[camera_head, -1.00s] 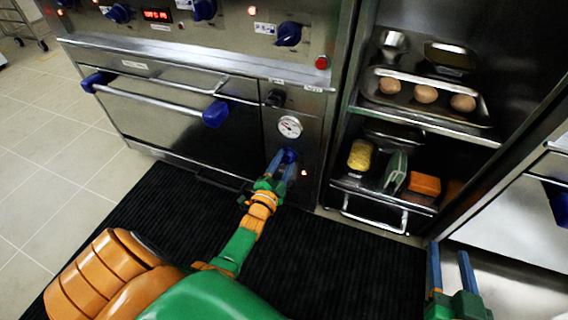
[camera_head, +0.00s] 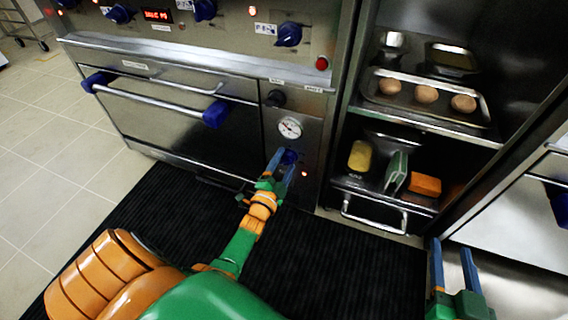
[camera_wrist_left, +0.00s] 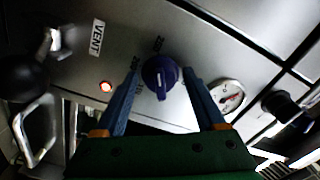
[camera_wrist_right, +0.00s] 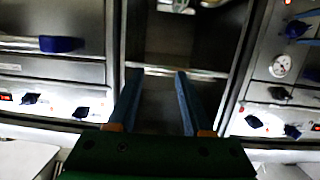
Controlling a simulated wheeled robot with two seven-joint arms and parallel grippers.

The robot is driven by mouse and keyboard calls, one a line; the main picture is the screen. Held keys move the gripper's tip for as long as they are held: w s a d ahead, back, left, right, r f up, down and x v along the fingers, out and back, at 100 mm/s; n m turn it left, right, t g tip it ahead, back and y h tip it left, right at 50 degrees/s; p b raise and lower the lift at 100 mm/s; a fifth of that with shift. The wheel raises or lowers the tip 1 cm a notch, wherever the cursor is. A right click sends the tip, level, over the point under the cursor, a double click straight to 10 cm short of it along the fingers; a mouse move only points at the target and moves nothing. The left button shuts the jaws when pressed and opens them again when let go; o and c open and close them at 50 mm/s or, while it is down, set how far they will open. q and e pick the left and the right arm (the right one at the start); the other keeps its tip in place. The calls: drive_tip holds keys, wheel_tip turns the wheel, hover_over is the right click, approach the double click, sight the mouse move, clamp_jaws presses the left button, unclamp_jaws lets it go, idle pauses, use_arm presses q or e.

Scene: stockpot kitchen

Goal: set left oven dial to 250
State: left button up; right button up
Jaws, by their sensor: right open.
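The blue oven dial (camera_head: 289,157) sits on the steel panel below a round white gauge. In the left wrist view the dial (camera_wrist_left: 160,76) has printed numbers around it, too small to read surely; its grip bar points down in the picture. My left gripper (camera_head: 281,163) is at the dial. In the left wrist view its fingers (camera_wrist_left: 162,68) stand on either side of the dial, open, with a visible gap on the left side. Contact on the right side cannot be told. My right gripper (camera_head: 450,250) is open and empty, away from the panel at the lower right.
The gauge (camera_head: 289,127) and a black knob (camera_head: 275,98) are above the dial. A lit red lamp (camera_wrist_left: 105,86) and a VENT label are beside it. The oven door handle (camera_head: 150,98) juts out to the left. An open cabinet with trays (camera_head: 430,112) stands right.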

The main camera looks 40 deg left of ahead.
sight(284, 164)
idle(0.3)
use_arm(q)
drive_tip(key=p+v, duration=0.1)
drive_tip(key=v, duration=0.2)
drive_tip(key=shift+s+d+r+p, duration=0.1)
drive_tip(key=shift+s+p, duration=0.15)
drive_tip(key=shift+p, duration=0.15)
drive_tip(key=p+v, duration=0.1)
drive_tip(key=v, duration=0.2)
drive_tip(key=shift+s+d, duration=0.1)
drive_tip(key=shift+s, duration=0.15)
use_arm(e)
drive_tip(key=s+d+f+g+h, duration=0.2)
drive_tip(key=s+d+f+g, duration=0.2)
drive_tip(key=s+f+g, duration=0.6)
drive_tip(key=s+f, duration=0.3)
drive_tip(key=shift+s+d+m+g+h, duration=0.2)
drive_tip(key=shift+m+g+h, duration=0.1)
drive_tip(key=shift+m+g, duration=0.1)
